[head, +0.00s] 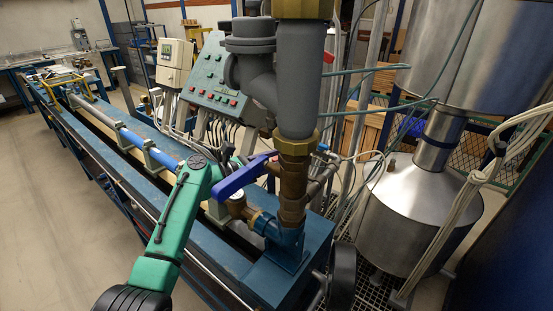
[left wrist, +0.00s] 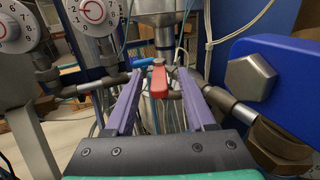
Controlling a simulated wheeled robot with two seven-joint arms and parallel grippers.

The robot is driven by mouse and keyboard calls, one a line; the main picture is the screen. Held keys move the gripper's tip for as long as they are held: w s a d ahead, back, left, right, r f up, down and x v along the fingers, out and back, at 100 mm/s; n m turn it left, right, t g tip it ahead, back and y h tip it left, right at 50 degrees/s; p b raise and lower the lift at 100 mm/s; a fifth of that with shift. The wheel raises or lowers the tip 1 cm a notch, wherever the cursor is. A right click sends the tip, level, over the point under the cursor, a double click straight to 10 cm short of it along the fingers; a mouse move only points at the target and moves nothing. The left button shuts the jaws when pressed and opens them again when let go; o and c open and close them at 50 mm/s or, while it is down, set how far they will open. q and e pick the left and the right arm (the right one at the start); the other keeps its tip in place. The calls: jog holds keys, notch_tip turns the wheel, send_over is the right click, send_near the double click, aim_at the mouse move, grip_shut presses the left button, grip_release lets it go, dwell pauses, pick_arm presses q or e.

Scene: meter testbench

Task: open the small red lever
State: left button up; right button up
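The small red lever (left wrist: 158,79) shows in the left wrist view, standing upright on a small valve on a thin brown pipe. It lies between the two purple fingers of my left gripper (left wrist: 159,75), near their tips. The fingers are spread with a gap on each side of the lever, and I see no clear contact. In the head view my green left arm reaches in from the bottom, its wrist beside the large blue lever. That lever and the brown pipes largely hide the fingers there, and I cannot make out the red lever clearly. My right gripper is not in view.
The large blue lever (left wrist: 285,60) with its hex bolt is close on the right of the left wrist view. Two dial gauges (left wrist: 93,12) stand at the left. A thick grey vertical pipe (head: 299,95) and a steel tank (head: 420,215) crowd the area.

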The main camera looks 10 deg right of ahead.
pick_arm(q)
jog(key=shift+a, duration=0.25)
jog(key=b+v, duration=0.2)
jog(key=v, duration=1.2)
